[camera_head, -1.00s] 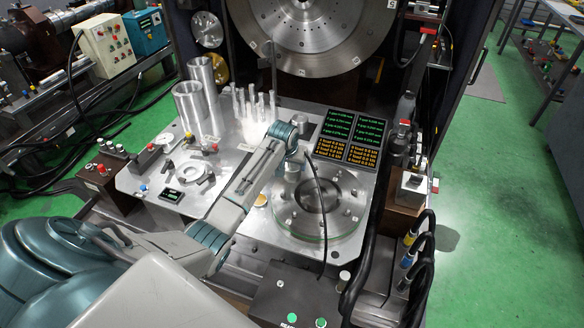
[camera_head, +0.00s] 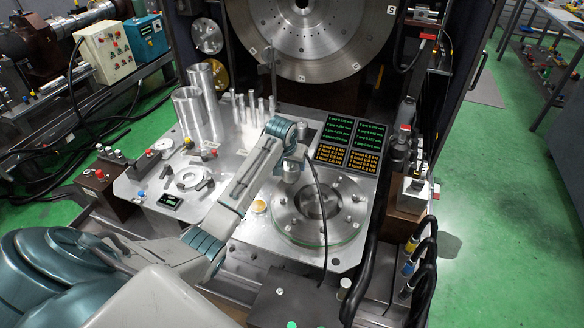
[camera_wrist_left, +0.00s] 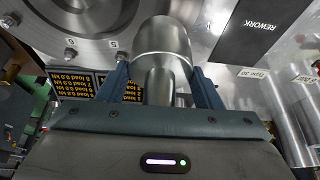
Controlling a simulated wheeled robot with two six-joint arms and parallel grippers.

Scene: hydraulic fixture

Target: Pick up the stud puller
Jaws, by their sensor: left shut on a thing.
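The stud puller (camera_wrist_left: 161,60), a smooth silver metal cylinder with a wide body and a narrower part, is between the two blue fingers of my left gripper (camera_wrist_left: 162,85) in the left wrist view. The fingers are shut on it. In the head view my left gripper (camera_head: 293,160) is over the back left side of the round flange plate (camera_head: 285,217). The lower part of the puller (camera_head: 291,176) shows under it. I cannot tell whether the puller touches the plate. My right gripper is not in view.
A black display (camera_head: 350,143) stands right behind the flange plate. Several upright metal studs (camera_head: 248,110) and two tall cylinders (camera_head: 189,112) stand at the back left. A black cable (camera_head: 322,205) crosses the flange plate. Thick hoses (camera_head: 425,265) run along the right side.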

